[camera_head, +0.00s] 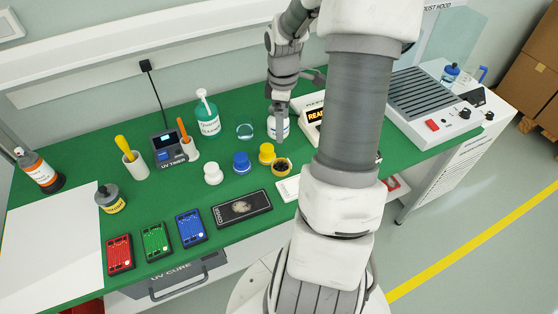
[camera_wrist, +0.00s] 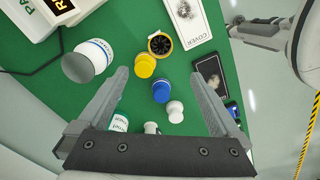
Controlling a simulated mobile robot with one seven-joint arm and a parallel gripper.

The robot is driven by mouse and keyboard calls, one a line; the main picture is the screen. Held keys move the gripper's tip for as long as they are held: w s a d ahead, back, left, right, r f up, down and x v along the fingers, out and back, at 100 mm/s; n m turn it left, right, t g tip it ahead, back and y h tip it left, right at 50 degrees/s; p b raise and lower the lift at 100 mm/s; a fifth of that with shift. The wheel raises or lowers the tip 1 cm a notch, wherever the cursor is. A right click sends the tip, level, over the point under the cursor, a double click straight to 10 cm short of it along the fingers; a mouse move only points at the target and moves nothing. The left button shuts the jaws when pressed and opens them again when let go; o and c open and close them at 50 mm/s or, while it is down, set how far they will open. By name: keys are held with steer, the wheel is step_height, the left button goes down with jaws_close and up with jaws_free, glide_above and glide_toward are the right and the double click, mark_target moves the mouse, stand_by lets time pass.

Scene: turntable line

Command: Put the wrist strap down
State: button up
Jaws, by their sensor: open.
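No wrist strap can be made out for certain in either view. A shallow yellow round holder with something dark and ribbed in it (camera_head: 281,166) stands on the green bench; it also shows in the wrist view (camera_wrist: 160,45), and I cannot tell whether the dark thing is the strap. My gripper (camera_head: 279,108) is over the back of the bench, near a white jar (camera_head: 278,130). In the wrist view my gripper (camera_wrist: 160,76) has its fingers wide apart, with nothing held between them. Small yellow (camera_wrist: 145,67), blue (camera_wrist: 163,91) and white (camera_wrist: 175,111) pots lie below.
A black tray (camera_head: 243,208) and red (camera_head: 119,254), green (camera_head: 155,241) and blue (camera_head: 191,228) boards lie along the front. A display unit (camera_head: 313,114) and a vented machine (camera_head: 421,96) stand right. Bare green bench (camera_head: 165,200) shows left of the pots.

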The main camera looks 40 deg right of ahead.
glide_above(281, 165)
step_height(281, 165, down, 12)
steer(key=shift+d+r, duration=0.1)
steer(key=shift+w+f, duration=0.1)
steer(key=shift+f, duration=2.6)
steer(key=c, duration=1.4)
